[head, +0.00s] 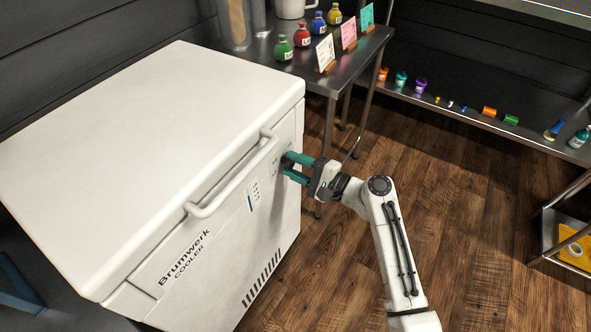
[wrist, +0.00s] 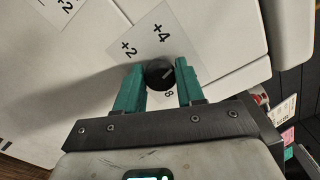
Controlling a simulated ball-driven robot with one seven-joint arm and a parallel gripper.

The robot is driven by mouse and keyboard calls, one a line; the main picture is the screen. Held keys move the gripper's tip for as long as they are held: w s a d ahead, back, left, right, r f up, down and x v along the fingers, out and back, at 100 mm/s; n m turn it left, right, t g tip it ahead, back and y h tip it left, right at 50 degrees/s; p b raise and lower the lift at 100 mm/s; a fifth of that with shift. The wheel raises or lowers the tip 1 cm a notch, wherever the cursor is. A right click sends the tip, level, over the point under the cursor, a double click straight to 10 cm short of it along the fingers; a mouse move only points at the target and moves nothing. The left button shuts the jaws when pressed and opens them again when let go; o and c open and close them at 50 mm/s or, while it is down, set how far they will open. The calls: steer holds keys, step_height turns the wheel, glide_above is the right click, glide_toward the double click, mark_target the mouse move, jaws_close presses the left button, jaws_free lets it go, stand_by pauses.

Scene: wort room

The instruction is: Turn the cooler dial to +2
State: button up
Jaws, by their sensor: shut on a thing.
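The white Brumwerk cooler (head: 120,130) stands at the left of the head view, its lid closed. My gripper (head: 290,165) reaches its front face near the right end of the handle. In the wrist view, my gripper (wrist: 159,78) has its teal fingers on both sides of the black dial (wrist: 160,74) and is shut on it. A pale line shows on the right part of the dial's face. The dial plate (wrist: 150,45) has printed marks "+2", "+4" and a partly hidden "8". The fingers hide the dial in the head view.
The cooler's bar handle (head: 232,177) sticks out left of my gripper. A metal table (head: 345,62) with several coloured bottles and cards stands behind. A low shelf (head: 455,105) holds small items at the right. The wooden floor (head: 480,220) is clear.

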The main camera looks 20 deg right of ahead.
steer(key=n+b, duration=0.4)
steer(key=n, duration=0.1)
steer(key=shift+f+n, duration=0.3)
steer(key=shift+f, duration=0.1)
steer(key=n+b, duration=0.5)
steer(key=shift+f, duration=0.1)
steer(key=n+b, duration=0.6)
steer(key=shift+f+n, duration=0.1)
steer(key=shift+n, duration=0.2)
steer(key=shift+d+n+b, duration=0.1)
steer(key=shift+n+b, duration=1.55)
steer(key=shift+n, duration=0.15)
steer(key=shift+r, duration=0.2)
steer(key=o, duration=1)
steer(key=shift+r, duration=0.1)
